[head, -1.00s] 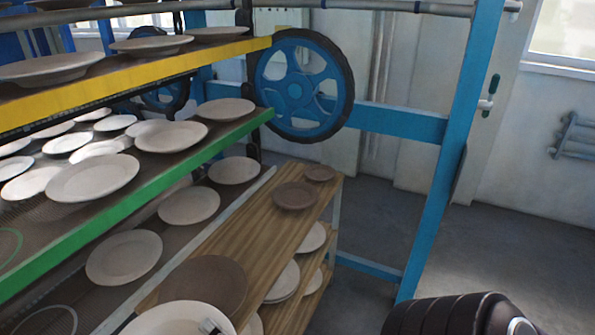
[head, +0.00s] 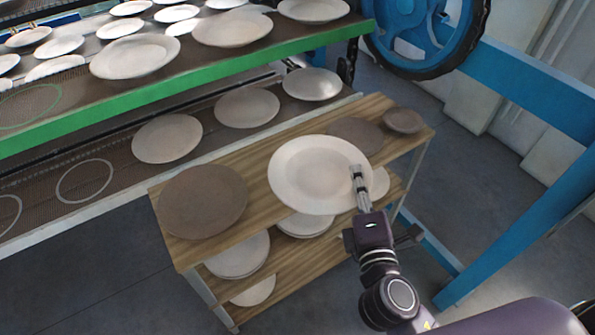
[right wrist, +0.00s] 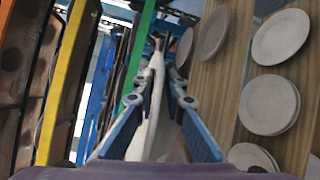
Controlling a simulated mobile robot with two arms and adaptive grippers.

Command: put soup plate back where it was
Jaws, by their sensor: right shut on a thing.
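The white soup plate (head: 305,180) is in the grip of my right gripper (head: 358,177), which is shut on its right rim. The plate appears held over the middle of the wooden trolley's top shelf (head: 262,160); its height above the shelf is hard to judge. In the right wrist view the plate (right wrist: 152,100) stands edge-on between the blue fingers of my right gripper (right wrist: 158,92). My left gripper is not in view. An empty green circle (head: 30,105) marks the green-edged dryer shelf (head: 190,92). An empty white circle (head: 85,181) marks the shelf below.
Brown plates (head: 203,201) and (head: 357,134) and a small brown dish (head: 403,121) sit on the trolley top. Lighter plates (head: 238,255) are stacked below. Several plates stand on the dryer shelves. A blue wheel (head: 425,30) and blue frame (head: 530,85) stand at the right.

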